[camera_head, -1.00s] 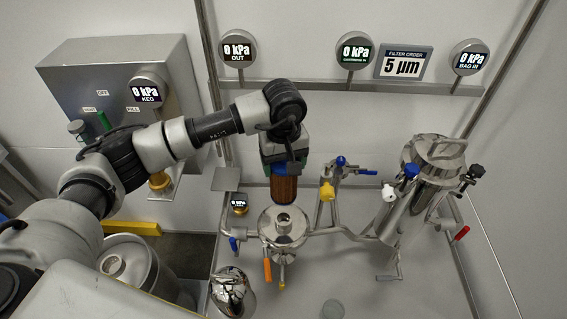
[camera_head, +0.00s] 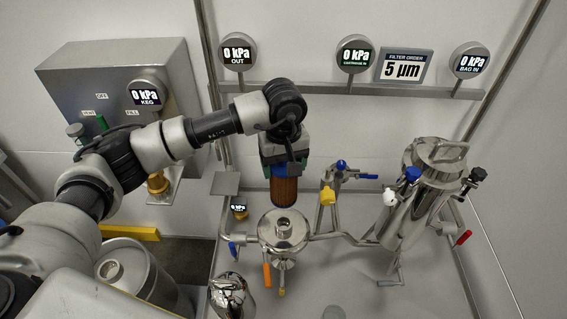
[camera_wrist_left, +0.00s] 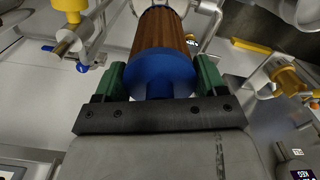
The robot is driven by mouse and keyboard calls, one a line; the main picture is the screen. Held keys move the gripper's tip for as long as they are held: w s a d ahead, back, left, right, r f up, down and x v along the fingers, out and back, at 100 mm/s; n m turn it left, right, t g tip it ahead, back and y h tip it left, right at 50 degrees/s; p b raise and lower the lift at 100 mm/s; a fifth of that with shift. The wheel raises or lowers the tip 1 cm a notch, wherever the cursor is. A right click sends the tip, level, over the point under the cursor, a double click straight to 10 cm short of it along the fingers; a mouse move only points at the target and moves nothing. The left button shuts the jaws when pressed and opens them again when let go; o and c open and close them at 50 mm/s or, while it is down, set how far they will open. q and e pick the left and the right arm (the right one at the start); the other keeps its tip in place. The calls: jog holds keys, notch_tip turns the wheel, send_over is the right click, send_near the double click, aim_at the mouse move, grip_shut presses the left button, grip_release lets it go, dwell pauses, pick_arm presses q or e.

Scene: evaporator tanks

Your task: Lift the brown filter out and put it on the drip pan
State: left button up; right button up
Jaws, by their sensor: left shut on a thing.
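The brown filter (camera_head: 284,191) is a ribbed brown cylinder with a blue end cap (camera_wrist_left: 160,66). My left gripper (camera_head: 284,163) is shut on the cap end and holds the filter upright, its brown part hanging down. In the head view its lower end shows just above the round steel housing (camera_head: 284,237), with no visible contact. In the wrist view, the green fingers of my left gripper (camera_wrist_left: 160,84) sit on both sides of the blue cap. A small flat grey plate (camera_head: 225,183) is left of the filter; I cannot tell whether it is the drip pan. My right gripper is not in view.
A yellow-handled valve (camera_head: 327,194) and pipes stand right of the filter. A tall steel vessel (camera_head: 413,210) stands farther right. A shiny steel dome (camera_head: 231,295) is at lower front, and a control box (camera_head: 120,85) is at left. The wall above is open below the gauges.

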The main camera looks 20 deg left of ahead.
pick_arm(q)
jog(key=shift+f+b, duration=3.2)
jog(key=shift+f, duration=0.4)
